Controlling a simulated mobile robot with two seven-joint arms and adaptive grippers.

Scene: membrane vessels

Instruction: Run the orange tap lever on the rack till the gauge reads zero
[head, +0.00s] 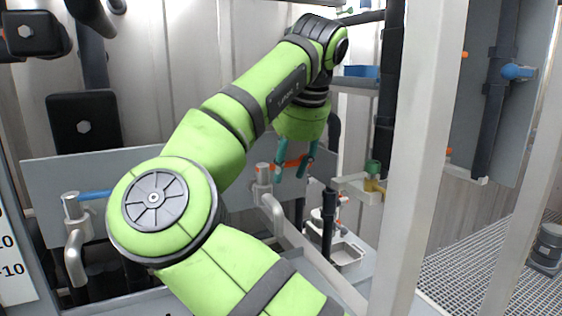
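The orange tap lever (292,163) sticks out to the right from a grey metal tap (263,178) with a bent spout, in the middle of the head view. My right gripper (294,171) hangs over it, its two teal fingers pointing down. The fingers are spread apart, with part of the orange lever showing between them. Whether either finger touches the lever I cannot tell. A white scale panel (15,262) with black numbers is cut off at the left edge. I see no pointer on it, so no reading can be told. My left gripper is out of view.
A similar tap (74,232) with a blue lever (94,195) stands at the left. A pale upright post (420,160) stands right of my gripper. A white basin (347,254) sits below right of the orange-lever tap. A grated floor (480,265) lies at the right.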

